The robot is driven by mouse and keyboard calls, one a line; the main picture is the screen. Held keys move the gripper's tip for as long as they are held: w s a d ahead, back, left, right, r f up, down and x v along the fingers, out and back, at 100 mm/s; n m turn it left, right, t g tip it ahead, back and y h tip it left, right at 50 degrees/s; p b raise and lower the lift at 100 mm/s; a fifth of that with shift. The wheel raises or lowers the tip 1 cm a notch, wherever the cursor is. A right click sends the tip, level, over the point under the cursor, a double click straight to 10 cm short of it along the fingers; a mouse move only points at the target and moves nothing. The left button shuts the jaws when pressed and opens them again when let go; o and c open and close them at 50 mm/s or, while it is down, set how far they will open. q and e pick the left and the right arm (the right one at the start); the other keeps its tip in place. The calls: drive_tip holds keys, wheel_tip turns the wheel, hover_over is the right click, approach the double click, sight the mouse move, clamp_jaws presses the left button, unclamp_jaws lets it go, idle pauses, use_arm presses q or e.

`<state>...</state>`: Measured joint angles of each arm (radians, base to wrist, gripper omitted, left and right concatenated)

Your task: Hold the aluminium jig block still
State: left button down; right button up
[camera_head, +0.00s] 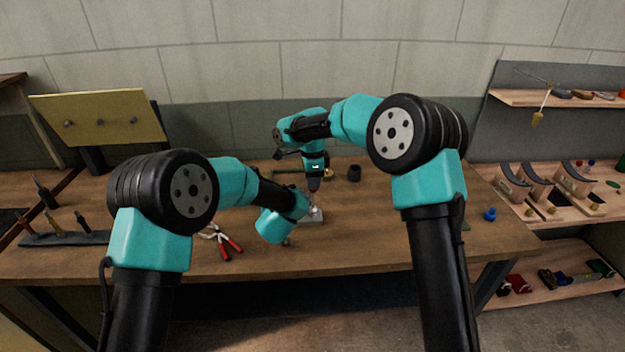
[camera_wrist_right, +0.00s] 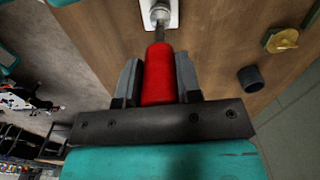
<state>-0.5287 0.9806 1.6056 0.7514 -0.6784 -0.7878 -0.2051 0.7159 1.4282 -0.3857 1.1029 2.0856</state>
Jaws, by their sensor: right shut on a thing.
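The aluminium jig block (camera_head: 316,215) is a small pale piece on the bench, partly hidden by my left wrist in the head view. In the right wrist view its pale edge (camera_wrist_right: 174,20) shows at the top, with a round silver part on it. My right gripper (camera_wrist_right: 158,64) is shut on the red handle of a tool (camera_wrist_right: 158,82), and the tool's metal shaft points down to the silver part. Contact at the tip is too small to tell. My left arm ends close beside the block; its fingers are hidden behind the wrist, so their state cannot be told.
Red-handled pliers (camera_head: 226,242) lie on the workbench (camera_head: 370,250) left of the block. A dark cup (camera_head: 354,173) stands behind, right of the right gripper. A blue piece (camera_head: 490,214) sits near the right edge. A tool strip (camera_head: 65,239) lies at left.

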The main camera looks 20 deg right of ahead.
drive_tip(key=shift+n, duration=1)
drive_tip(key=shift+r, duration=0.2)
drive_tip(key=shift+r, duration=0.75)
